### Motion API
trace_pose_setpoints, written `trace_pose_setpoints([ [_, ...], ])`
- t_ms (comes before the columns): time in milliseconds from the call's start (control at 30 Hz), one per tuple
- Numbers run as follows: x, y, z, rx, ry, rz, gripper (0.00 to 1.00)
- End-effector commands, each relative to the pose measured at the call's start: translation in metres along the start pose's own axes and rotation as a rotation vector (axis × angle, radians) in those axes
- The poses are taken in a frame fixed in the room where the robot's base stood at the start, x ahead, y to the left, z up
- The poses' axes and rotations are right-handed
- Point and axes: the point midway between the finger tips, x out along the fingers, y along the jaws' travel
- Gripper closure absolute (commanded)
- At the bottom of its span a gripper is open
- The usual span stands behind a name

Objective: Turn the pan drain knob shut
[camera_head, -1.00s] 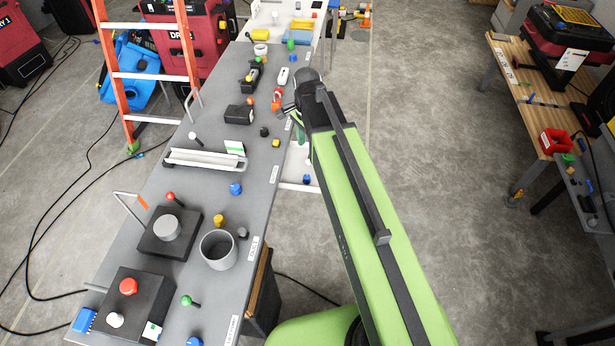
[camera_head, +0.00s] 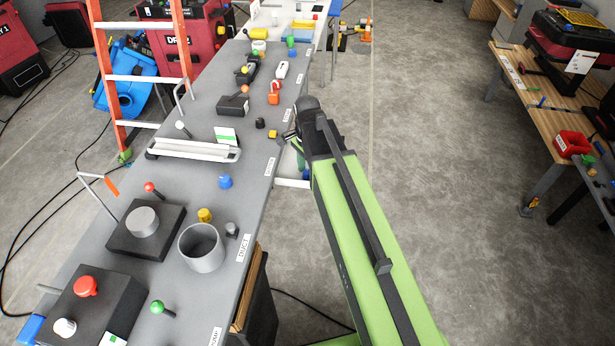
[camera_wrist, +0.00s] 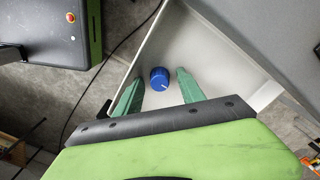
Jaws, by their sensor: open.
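The pan drain knob (camera_wrist: 160,78) is blue and round, with a white pointer line, in the wrist view. It stands on the floor of a white tray-like pan (camera_wrist: 205,55). My gripper (camera_wrist: 158,80) is open, with one green finger on each side of the knob. Gaps show between the fingers and the knob, so it is not gripped. In the head view, my gripper (camera_head: 300,155) is over the bench's right edge, with the pan (camera_head: 292,183) low beside the bench. My arm hides much of the pan there.
The grey bench (camera_head: 262,150) carries several knobs, a grey cup (camera_head: 201,248) and black boxes along its length. A ladder (camera_head: 140,75) stands at its left. A wooden bench (camera_head: 530,120) is at the far right. Open concrete floor lies between the benches.

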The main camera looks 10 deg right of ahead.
Motion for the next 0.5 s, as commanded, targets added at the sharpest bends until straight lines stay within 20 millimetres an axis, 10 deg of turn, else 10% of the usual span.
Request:
trace_pose_setpoints([
  [167,-0.0017,0.0001,-0.0003,0.000,0.000,0.000,0.56],
  [500,-0.0016,0.0002,-0.0005,0.001,0.000,0.000,1.00],
])
